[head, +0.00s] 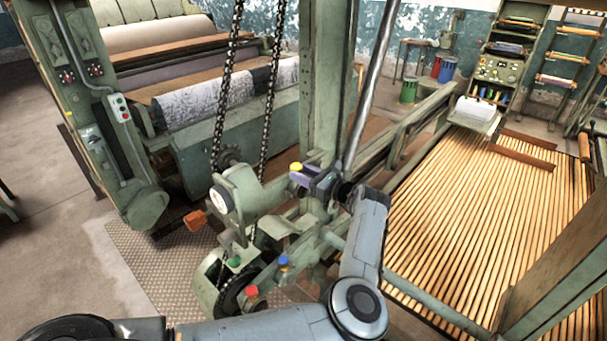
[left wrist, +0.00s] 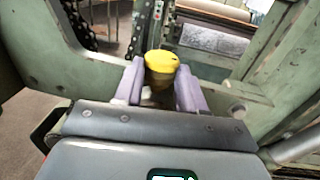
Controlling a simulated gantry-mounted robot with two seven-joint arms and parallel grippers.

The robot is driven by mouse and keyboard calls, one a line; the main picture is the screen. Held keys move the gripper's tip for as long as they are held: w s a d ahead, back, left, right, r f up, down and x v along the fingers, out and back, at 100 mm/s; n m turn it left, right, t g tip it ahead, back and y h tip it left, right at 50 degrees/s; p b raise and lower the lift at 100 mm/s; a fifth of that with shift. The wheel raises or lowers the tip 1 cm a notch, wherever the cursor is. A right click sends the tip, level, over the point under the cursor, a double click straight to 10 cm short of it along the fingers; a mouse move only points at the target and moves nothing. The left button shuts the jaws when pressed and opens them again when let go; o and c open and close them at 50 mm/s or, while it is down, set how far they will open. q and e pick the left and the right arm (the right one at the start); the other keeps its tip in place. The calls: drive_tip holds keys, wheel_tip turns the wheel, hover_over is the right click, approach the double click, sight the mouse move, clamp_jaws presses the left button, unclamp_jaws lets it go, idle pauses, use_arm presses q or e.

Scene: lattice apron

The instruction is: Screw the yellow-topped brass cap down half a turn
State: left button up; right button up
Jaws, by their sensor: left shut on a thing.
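The yellow-topped brass cap (left wrist: 161,66) stands between the two purple-grey fingers of my left gripper (left wrist: 160,88) in the left wrist view. The fingers are shut on it, one on each side. Its yellow top shows above them, and its lower brass part is mostly hidden. In the head view the yellow top (head: 296,167) shows at the tip of my left gripper (head: 308,175), by the green machine bracket. My right gripper is not in view.
Red (head: 252,291), blue (head: 283,261) and green (head: 234,261) caps sit lower on the machine. A chain (head: 228,85) hangs behind the bracket, and a green post (head: 325,90) rises close behind my left gripper. The slatted lattice (head: 465,210) lies to the right.

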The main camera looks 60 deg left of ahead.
use_arm(q)
drive_tip(key=shift+s+m+t+y+p, duration=0.3)
drive_tip(key=shift+m+t+p, duration=0.4)
drive_tip(key=shift+t, duration=0.55)
drive_tip(key=shift+s+m+t+y+p, duration=0.1)
drive_tip(key=shift+m+t+y+p, duration=0.3)
drive_tip(key=shift+m+t, duration=0.7)
drive_tip(key=o, duration=1.1)
drive_tip(key=shift+d, duration=0.1)
drive_tip(key=shift+c, duration=0.2)
drive_tip(key=shift+w+d, duration=0.1)
drive_tip(key=w+d+p, duration=0.1)
drive_tip(key=d+p, duration=0.1)
drive_tip(key=d, duration=0.8)
drive_tip(key=shift+d, duration=0.25)
